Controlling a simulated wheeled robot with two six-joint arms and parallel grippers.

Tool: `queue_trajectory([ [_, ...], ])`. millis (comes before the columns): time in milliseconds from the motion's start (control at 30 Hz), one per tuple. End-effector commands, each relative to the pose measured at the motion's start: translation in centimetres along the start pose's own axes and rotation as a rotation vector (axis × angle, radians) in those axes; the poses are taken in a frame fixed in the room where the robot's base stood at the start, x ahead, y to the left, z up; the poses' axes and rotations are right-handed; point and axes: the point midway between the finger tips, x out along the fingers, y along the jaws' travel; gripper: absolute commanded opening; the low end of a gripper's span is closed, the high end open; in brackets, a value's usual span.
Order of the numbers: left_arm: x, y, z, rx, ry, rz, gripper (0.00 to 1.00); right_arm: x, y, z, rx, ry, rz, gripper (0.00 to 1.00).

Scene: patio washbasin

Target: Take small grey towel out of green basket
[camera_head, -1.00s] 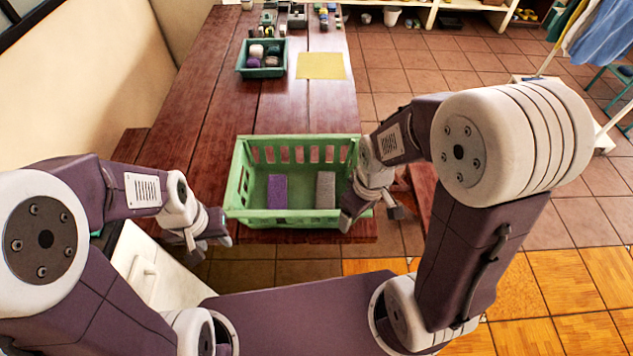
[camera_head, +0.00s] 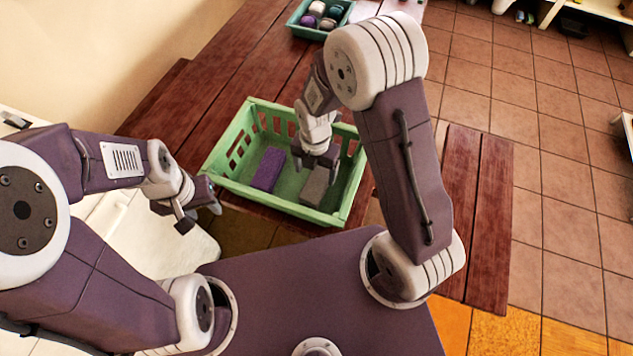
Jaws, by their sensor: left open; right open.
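A green basket (camera_head: 222,178) stands on the wooden table at its near end. Inside it, a small grey towel (camera_head: 317,190) lies at the right and a purple towel (camera_head: 267,170) at the left. My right gripper (camera_head: 316,163) is open and points down inside the basket's outline, just above the far end of the grey towel. I cannot tell whether it touches the towel. My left gripper (camera_head: 199,212) is open and empty, outside the basket near its left front corner.
A smaller teal basket (camera_head: 300,26) with several rolled items stands farther back on the wooden table (camera_head: 215,75). A wooden bench (camera_head: 490,200) lies to the right. A white cabinet (camera_head: 125,235) is at the left front. Tiled floor is open at the right.

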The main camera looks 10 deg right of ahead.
Motion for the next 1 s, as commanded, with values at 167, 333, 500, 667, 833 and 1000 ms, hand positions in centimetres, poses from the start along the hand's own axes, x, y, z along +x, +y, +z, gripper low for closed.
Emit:
queue_trajectory([
  [167,0.1,0.0,0.0,0.0,0.0,0.0,0.42,0.9,-0.1,-0.1,0.002,0.001,-0.002,0.8],
  [333,0.3,0.0,0.0,0.0,0.0,0.0,0.42,4.0,-0.5,-0.2,0.002,0.002,-0.003,0.8],
  [500,0.5,0.0,0.1,0.0,0.0,0.0,0.42,5.5,-0.4,-0.1,0.003,-0.001,0.001,0.8],
  [667,0.4,0.0,0.1,0.0,0.0,0.0,0.42,5.5,-0.4,-0.1,0.003,-0.001,0.002,0.8],
  [833,0.4,0.0,0.1,0.0,0.0,0.0,0.42,5.5,-0.4,-0.1,0.003,-0.001,0.002,0.38],
  [1000,0.4,0.0,0.1,0.0,0.0,0.0,0.42,5.5,-0.4,-0.1,0.003,-0.001,0.001,0.13],
])
